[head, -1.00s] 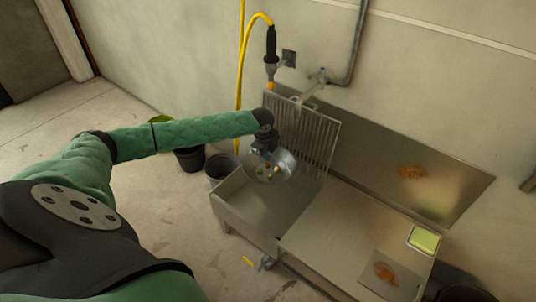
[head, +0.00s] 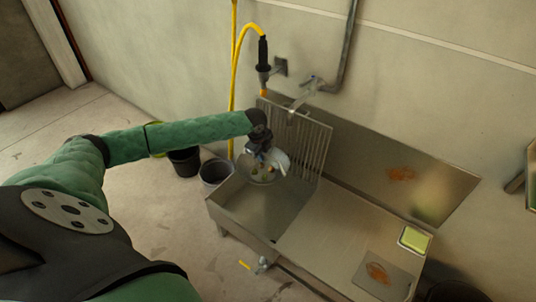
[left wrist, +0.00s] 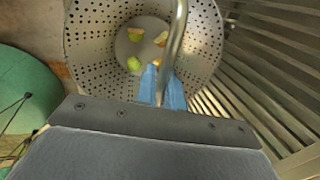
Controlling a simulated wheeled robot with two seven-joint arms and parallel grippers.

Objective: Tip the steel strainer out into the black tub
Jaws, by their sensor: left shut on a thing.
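The steel strainer (head: 283,160) is a perforated round bowl with several green, whitish and orange scraps inside. It is above the left end of the steel sink (head: 262,208), in front of the ribbed rack. My left gripper (head: 265,152) is shut on its curved metal handle, and the blue finger pads (left wrist: 162,88) show around the handle in the left wrist view, where the strainer (left wrist: 88,35) fills the top. A black tub (head: 184,161) stands on the floor left of the sink. A dark round container (head: 455,292) is partly visible at the bottom right. My right gripper is not in view.
A grey bucket (head: 215,172) stands between the black tub and the sink. A ribbed rack (head: 300,135) leans at the wall, with a yellow hose (head: 234,80) and tap (head: 303,92) above. A green sponge tray (head: 414,240) and an orange-stained plate (head: 380,278) lie on the drainboard.

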